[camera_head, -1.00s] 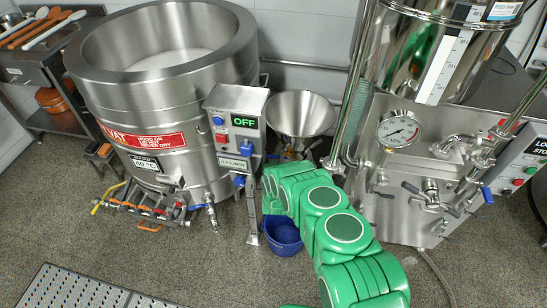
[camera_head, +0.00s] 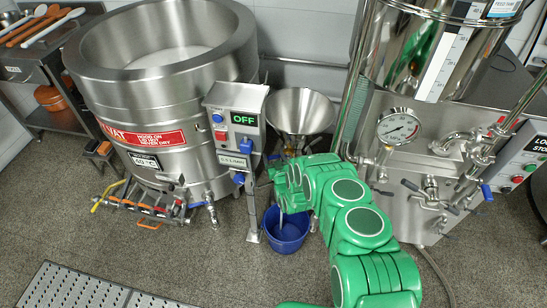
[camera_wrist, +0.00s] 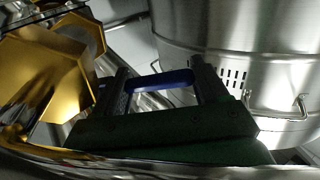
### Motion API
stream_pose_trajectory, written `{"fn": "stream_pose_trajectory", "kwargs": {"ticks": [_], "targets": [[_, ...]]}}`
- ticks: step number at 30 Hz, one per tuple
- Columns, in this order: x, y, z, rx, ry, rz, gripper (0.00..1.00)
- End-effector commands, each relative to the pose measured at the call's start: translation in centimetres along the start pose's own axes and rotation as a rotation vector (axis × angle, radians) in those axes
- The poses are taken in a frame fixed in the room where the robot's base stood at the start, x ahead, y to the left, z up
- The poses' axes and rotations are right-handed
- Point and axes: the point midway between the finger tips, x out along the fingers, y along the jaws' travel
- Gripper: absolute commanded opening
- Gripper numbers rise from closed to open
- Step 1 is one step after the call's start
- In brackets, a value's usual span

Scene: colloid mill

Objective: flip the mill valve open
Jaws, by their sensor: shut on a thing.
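The arm hides the valve body in the head view, so I cannot tell the valve's exact angle.
A steel vat (camera_head: 165,110) with a red label stands at left. A tank unit with a gauge (camera_head: 399,126) and several valves stands at right, close to my arm. A metal grating (camera_head: 90,290) lies on the floor at front left.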

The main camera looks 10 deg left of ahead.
Motion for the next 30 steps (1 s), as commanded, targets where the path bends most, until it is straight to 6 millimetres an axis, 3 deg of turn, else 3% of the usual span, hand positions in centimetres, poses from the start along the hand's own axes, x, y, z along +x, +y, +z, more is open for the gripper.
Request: {"fn": "stream_pose_trajectory", "kwargs": {"ticks": [5,6,10,23,30], "targets": [[-0.1,0.2,0.1,0.000,-0.002,0.004,0.18],[-0.1,0.2,0.1,0.000,-0.002,0.004,0.79],[-0.1,0.1,0.1,0.000,-0.002,0.003,0.98],[-0.3,0.0,0.1,0.000,-0.002,0.002,0.98],[-1.9,0.0,0.2,0.000,-0.007,0.002,0.98]]}}
